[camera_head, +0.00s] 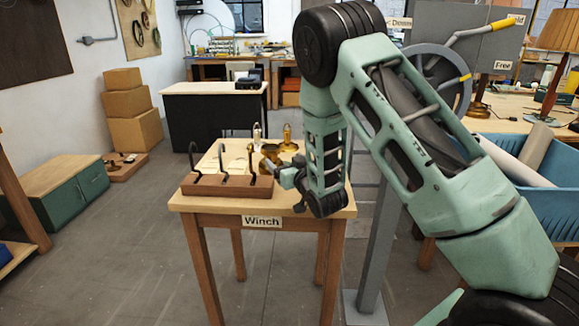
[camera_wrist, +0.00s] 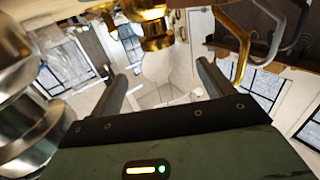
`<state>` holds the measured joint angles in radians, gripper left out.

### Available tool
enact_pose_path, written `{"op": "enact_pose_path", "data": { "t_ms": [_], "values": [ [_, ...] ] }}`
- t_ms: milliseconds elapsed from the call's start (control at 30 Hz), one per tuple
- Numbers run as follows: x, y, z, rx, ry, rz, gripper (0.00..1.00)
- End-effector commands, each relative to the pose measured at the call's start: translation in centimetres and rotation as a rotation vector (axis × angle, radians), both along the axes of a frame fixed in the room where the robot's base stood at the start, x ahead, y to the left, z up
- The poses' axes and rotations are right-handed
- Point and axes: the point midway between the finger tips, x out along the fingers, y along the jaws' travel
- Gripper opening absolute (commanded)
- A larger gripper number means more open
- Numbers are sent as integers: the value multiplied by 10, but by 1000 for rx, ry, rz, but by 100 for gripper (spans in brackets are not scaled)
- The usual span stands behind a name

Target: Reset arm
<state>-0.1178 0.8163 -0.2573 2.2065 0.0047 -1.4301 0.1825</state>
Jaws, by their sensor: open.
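My gripper (camera_wrist: 158,85) is open and empty, with its two dark fingers apart in the wrist view. In the head view my green arm reaches down from the right, and its end (camera_head: 298,186) is low over the small wooden table marked Winch (camera_head: 335,203). A brown wooden block (camera_head: 226,187) with several upright hooks, dark and brass, stands on that table, left of the gripper. Brass pieces (camera_head: 288,138) stand behind it. The wrist view shows brass parts (camera_wrist: 150,25) and hooks (camera_wrist: 235,40) close by at its top, and blurred shiny metal (camera_wrist: 25,110) at its left.
A grey post with a wheel (camera_head: 440,75) and levers stands right of the table, partly behind my arm. A blue bin (camera_head: 535,185) is at the right. A green cabinet (camera_head: 62,195) and cardboard boxes (camera_head: 133,115) are at the left. The floor (camera_head: 120,275) at front left is clear.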

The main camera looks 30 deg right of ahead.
Motion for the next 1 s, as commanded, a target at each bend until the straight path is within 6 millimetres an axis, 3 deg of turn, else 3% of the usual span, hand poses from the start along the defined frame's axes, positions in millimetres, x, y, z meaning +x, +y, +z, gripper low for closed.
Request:
{"op": "enact_pose_path", "data": {
  "t_ms": [700,867,1000],
  "values": [
    [2,0,3,3,9,-4,81],
    [-7,0,4,28,131,-30,81],
    [-31,4,3,61,345,-51,81]
  ]
}}
